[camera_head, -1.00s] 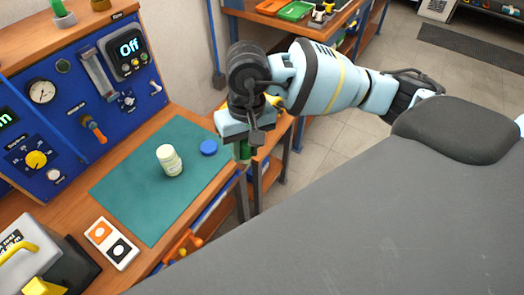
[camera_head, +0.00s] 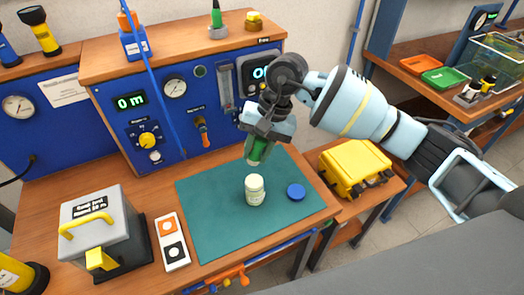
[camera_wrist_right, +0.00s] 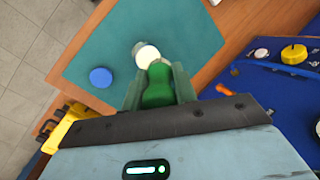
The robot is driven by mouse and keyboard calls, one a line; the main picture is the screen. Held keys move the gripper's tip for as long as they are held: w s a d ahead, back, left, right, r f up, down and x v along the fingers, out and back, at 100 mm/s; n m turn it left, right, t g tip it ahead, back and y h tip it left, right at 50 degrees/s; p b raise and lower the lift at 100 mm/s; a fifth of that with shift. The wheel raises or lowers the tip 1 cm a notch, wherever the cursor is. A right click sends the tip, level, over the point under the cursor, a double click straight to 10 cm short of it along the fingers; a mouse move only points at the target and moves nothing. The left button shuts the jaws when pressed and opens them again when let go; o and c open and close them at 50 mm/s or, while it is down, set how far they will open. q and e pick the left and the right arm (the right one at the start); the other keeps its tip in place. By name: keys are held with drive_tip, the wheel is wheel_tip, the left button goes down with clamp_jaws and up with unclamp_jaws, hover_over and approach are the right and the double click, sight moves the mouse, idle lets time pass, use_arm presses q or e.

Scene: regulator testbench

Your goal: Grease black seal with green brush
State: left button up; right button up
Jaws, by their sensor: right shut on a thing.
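My right gripper (camera_head: 260,140) is shut on the green brush (camera_head: 258,152), which hangs down above the teal mat, a little behind the jar. In the right wrist view the brush's green handle (camera_wrist_right: 158,88) sits between the two fingers. The cream jar (camera_head: 255,190) stands upright and open on the mat. In the wrist view the jar (camera_wrist_right: 148,56) is just beyond the brush; I cannot tell whether they touch. A white tray (camera_head: 160,217) on the bench carries an orange round seal (camera_head: 168,227) and the black seal (camera_head: 174,251). My left gripper is out of view.
A blue lid (camera_head: 296,192) lies right of the jar on the teal mat (camera_head: 215,235). A grey test box (camera_head: 95,225) with yellow handle stands left of the tray. The blue panel (camera_head: 170,125) rises behind. A yellow case (camera_head: 355,168) sits at the right.

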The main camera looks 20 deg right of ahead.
sight(254, 182)
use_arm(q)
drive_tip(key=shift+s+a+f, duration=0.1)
use_arm(e)
drive_tip(key=shift+f, duration=0.1)
